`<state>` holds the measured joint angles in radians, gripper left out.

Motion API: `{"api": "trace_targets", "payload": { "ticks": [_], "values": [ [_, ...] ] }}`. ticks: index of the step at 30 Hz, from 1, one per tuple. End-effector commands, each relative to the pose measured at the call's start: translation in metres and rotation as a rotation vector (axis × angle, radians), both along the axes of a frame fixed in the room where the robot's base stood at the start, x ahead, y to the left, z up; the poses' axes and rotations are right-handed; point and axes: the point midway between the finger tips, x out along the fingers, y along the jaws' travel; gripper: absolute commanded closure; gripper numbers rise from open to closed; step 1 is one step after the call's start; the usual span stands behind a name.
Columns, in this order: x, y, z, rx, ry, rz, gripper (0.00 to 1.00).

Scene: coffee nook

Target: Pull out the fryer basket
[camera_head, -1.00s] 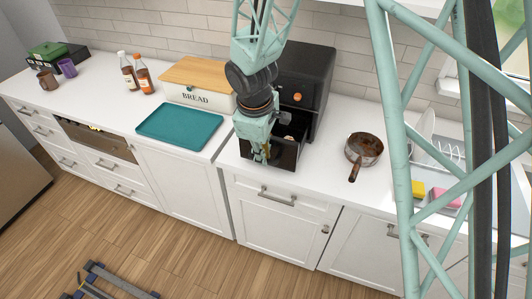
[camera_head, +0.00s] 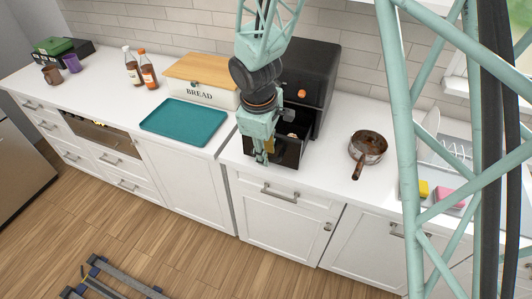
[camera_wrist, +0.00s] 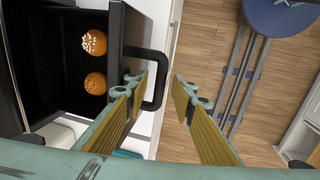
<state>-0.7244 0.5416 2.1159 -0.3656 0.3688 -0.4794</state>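The black air fryer (camera_head: 318,75) stands on the counter against the tiled wall. Its fryer basket (camera_head: 289,153) sticks out of the front; in the wrist view its front panel (camera_wrist: 115,50) and black interior (camera_wrist: 50,65) show, with two orange round items (camera_wrist: 95,62) inside. The black loop handle (camera_wrist: 160,80) stands off the front panel. My gripper (camera_wrist: 158,95) is open, with one finger near the gap between handle and panel and the other outside, apart from the handle. In the head view my gripper (camera_head: 263,157) hides part of the basket front.
A teal tray (camera_head: 184,120) and a bread box (camera_head: 201,92) lie left of the fryer. A pan (camera_head: 367,148) stands to the right, its handle towards the counter edge.

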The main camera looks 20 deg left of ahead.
Motion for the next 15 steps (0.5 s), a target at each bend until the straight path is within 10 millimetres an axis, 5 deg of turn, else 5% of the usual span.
{"api": "trace_targets", "payload": {
  "ticks": [15],
  "values": [
    [-0.006, 0.001, 0.035, 0.001, -0.002, 0.000, 0.76]
  ]
}}
